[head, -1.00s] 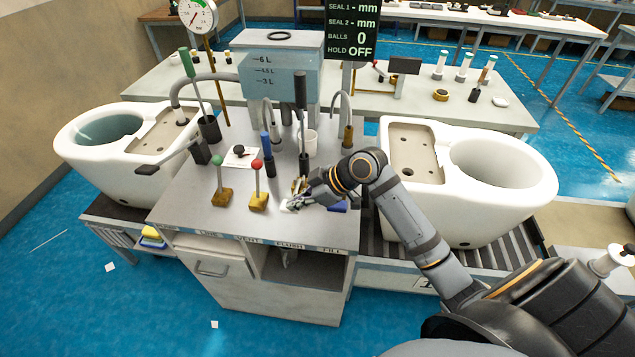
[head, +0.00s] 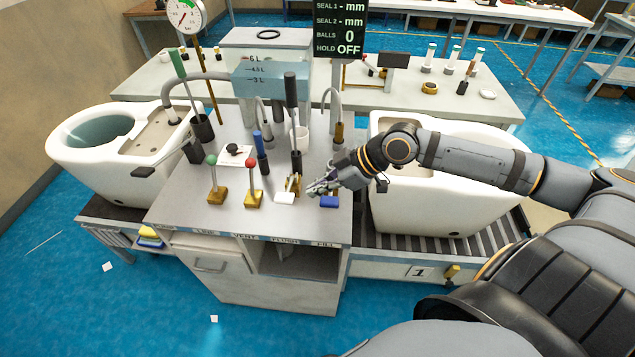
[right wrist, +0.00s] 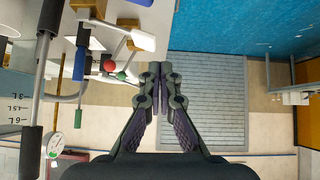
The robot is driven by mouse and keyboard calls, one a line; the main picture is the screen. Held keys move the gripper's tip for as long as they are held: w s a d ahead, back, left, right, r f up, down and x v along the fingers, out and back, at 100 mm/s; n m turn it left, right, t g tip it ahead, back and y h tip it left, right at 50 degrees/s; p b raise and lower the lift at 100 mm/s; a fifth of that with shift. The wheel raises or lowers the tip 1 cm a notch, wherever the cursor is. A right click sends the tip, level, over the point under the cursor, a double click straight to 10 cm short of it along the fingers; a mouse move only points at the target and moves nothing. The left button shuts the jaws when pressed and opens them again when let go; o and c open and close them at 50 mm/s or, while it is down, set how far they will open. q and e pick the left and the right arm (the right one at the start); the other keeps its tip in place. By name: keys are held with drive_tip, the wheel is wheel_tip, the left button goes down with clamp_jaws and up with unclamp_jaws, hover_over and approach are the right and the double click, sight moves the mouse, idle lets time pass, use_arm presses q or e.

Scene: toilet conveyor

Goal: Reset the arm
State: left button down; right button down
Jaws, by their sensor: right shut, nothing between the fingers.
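The right arm comes in from the right, passing in front of the right toilet bowl (head: 455,205). My left gripper is not in view.
Red-knobbed (head: 251,163) and green-knobbed (head: 211,160) levers stand left of the gripper. Another toilet (head: 75,170) is at left.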

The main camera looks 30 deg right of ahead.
idle(0.6)
drive_tip(key=s+d+f+m+g+h, duration=0.2)
drive_tip(key=s+f+m+h, duration=0.7)
drive_tip(key=s+f, duration=0.45)
drive_tip(key=s+d+f+m+g+y, duration=0.1)
drive_tip(key=s+f, duration=0.1)
drive_tip(key=f, duration=1.3)
drive_tip(key=s+d+f+m, duration=0.1)
drive_tip(key=s+d+f, duration=0.1)
drive_tip(key=f, duration=1.2)
drive_tip(key=s+f+g, duration=0.1)
drive_tip(key=s+f, duration=1.3)
drive_tip(key=s, duration=0.3)
drive_tip(key=shift+d+f, duration=0.25)
drive_tip(key=shift+d, duration=0.15)
drive_tip(key=shift+s, duration=0.1)
